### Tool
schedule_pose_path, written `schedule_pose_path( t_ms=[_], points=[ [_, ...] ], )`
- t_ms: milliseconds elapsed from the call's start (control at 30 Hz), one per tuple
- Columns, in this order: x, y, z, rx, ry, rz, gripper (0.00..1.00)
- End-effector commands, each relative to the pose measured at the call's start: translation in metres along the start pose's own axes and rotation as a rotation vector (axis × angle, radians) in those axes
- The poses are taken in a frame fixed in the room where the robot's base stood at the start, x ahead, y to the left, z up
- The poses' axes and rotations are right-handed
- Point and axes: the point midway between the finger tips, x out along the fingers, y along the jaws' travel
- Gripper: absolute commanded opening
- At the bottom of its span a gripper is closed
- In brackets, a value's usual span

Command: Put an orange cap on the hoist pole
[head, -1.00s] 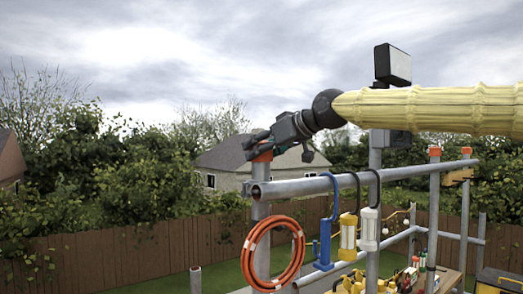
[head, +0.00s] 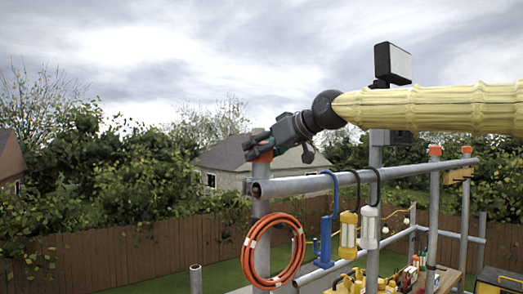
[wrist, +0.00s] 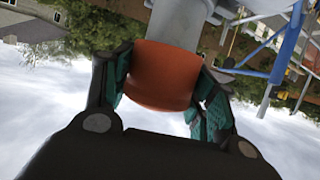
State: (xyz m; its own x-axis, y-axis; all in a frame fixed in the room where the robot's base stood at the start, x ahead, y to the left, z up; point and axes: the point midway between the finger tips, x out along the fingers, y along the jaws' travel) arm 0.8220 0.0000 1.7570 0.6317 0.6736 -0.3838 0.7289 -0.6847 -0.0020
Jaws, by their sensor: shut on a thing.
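An orange cap (wrist: 162,75) is between the green-padded fingers of my gripper (wrist: 163,88) in the wrist view, and the fingers are shut on it. In the head view the orange cap (head: 263,157) sits at the top end of the near grey pole (head: 260,210). In the wrist view the grey pole (wrist: 180,22) runs straight on from the cap's edge. The cap looks in line with the pole and touching it; how far down it sits I cannot tell. My gripper (head: 262,148) reaches to the cap from the right.
A grey horizontal rail (head: 370,177) joins the pole below the cap. A coiled orange hose (head: 247,257), a blue tool (head: 326,235) and work lamps (head: 348,230) hang below. Other poles carry orange caps (head: 434,151). Open sky lies above my gripper.

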Motion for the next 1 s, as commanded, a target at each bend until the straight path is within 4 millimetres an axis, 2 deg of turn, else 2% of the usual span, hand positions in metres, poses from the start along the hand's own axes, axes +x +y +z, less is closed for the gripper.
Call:
schedule_pose_path(
  t_ms=[233, 267, 300, 667, 1000],
  points=[
    [0.002, 0.000, 0.004, 0.000, 0.000, 0.000, 0.27],
    [0.002, 0.000, 0.004, 0.000, 0.000, 0.000, 0.59],
    [0.001, 0.000, 0.003, 0.000, 0.000, 0.000, 0.66],
    [0.000, 0.000, 0.003, 0.000, 0.000, 0.000, 0.66],
    [-0.020, 0.000, 0.003, 0.001, 0.002, 0.000, 0.66]
  ],
)
